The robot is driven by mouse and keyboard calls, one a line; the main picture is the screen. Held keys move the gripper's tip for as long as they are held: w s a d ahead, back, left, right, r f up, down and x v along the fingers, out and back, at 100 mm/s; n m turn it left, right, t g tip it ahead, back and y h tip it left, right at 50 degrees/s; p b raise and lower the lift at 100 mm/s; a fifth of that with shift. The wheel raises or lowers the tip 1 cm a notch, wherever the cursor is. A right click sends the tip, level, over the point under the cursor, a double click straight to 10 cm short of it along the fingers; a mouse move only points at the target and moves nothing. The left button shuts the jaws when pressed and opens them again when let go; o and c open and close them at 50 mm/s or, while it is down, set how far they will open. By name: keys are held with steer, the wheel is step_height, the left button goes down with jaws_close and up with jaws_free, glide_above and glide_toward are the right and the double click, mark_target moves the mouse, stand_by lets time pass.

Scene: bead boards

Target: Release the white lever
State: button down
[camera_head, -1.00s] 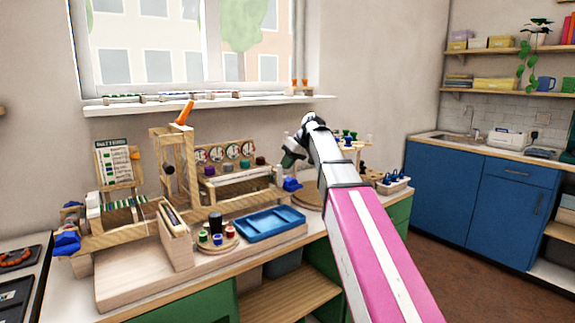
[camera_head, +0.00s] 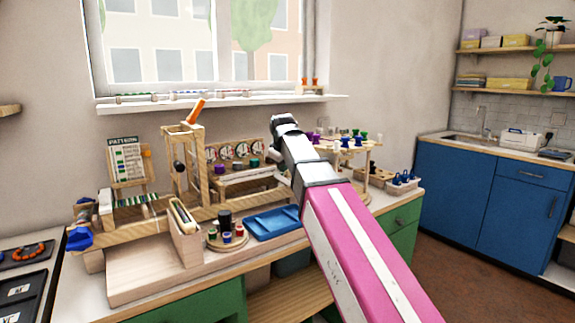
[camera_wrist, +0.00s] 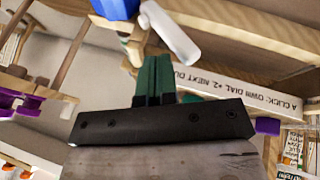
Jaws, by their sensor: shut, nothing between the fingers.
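A white rounded lever (camera_wrist: 170,32) shows at the top of the wrist view, beside a blue piece (camera_wrist: 115,8) and in front of a wooden beam. My gripper (camera_wrist: 153,62) has its green fingers together with nothing between them. The fingertips are just below and left of the lever's near end; I cannot tell whether they touch it. In the head view my arm reaches to the right end of the wooden dial rack (camera_head: 240,185); it hides the lever and the fingertips there.
A lettered wooden strip (camera_wrist: 235,87) lies right of my fingers, with a purple piece (camera_wrist: 267,126) below it. A blue tray (camera_head: 272,223) lies in front of the rack. A round stand with coloured spools (camera_head: 350,149) is close right of my arm.

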steer(key=shift+w+d, duration=0.1)
steer(key=shift+w+d+f, duration=0.3)
steer(key=shift+w+d, duration=0.05)
steer(key=shift+d, duration=0.2)
stand_by(0.4)
